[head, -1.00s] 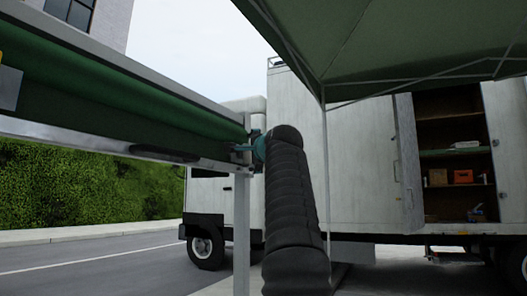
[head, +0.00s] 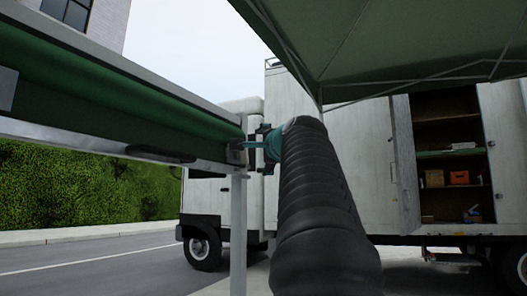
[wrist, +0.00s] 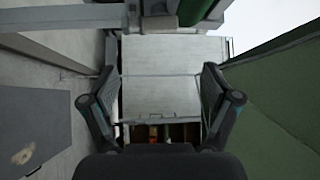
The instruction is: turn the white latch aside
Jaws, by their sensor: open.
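My gripper (head: 264,146) is beside the near post of a long rail with a rolled green cloth (head: 120,105), at the rail's right end. In the wrist view my gripper (wrist: 160,72) is open, with its two fingers wide apart and nothing between them. A small grey fitting (head: 236,153) sits at the rail end, close to the fingers; I cannot tell whether they touch it. I cannot make out the white latch for sure. A pale fitting (wrist: 158,24) shows at the top of the wrist view, beyond the fingertips.
A white truck (head: 350,160) stands behind, its open side showing shelves (head: 452,150) with an orange box (head: 459,177). A pale post (head: 239,235) holds up the rail. A green canopy (head: 400,50) hangs overhead at right. The road at left is clear.

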